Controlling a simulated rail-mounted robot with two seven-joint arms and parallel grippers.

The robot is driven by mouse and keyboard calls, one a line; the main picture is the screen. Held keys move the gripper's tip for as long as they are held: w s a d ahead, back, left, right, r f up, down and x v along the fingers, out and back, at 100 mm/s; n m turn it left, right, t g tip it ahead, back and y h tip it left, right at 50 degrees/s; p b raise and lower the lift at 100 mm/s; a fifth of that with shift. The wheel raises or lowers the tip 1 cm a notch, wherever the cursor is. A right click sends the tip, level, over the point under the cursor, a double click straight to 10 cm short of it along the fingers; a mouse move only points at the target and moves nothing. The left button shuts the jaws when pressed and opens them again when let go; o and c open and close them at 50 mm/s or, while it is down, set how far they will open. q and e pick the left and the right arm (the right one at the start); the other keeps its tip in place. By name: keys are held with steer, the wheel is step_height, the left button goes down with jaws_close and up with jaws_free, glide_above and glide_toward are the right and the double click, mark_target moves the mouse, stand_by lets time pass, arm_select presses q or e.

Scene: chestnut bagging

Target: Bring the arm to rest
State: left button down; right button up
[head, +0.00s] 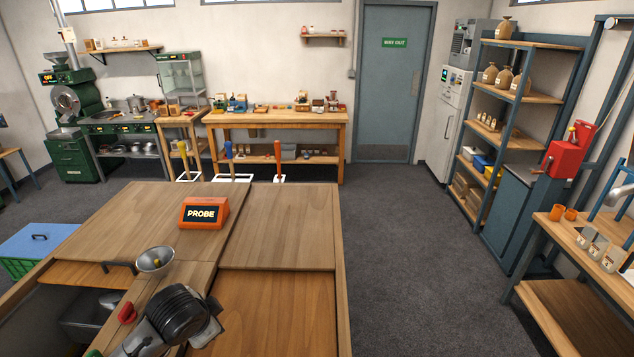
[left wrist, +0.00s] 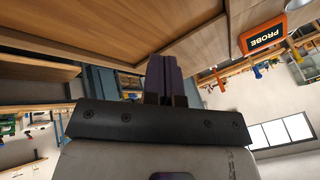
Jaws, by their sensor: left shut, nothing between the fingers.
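My left gripper (head: 207,328) is over the wooden bench (head: 275,228) at its near side in the head view, low in the picture, with my dark round wrist joint beside it. In the left wrist view the two dark fingers of the gripper (left wrist: 167,80) stand close together, shut, with nothing between them. The wooden bench surface (left wrist: 100,35) fills the upper left of that view. My right gripper shows in neither view.
An orange PROBE box (head: 203,213) stands on the bench. A metal bowl (head: 155,260) and a red object (head: 128,312) are close to my left arm. A green crate with a blue lid (head: 38,240) is at the left. Open floor (head: 410,240) lies to the right.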

arm_select(q)
steer(key=s+d+r+n+t, duration=0.3)
steer(key=s+t, duration=0.2)
steer(key=s, duration=0.4)
steer(key=s+a+f+n+g, duration=0.15)
steer(key=s+f+g, duration=0.25)
steer(key=s+f, duration=0.85)
steer(key=s+f+n+g, duration=0.3)
steer(key=s+f, duration=0.6)
steer(key=s, duration=0.7)
step_height(320, 180, up, 15)
steer(key=p, duration=1.5)
steer(key=shift+s+f+h, duration=0.15)
steer(key=shift+h, duration=0.15)
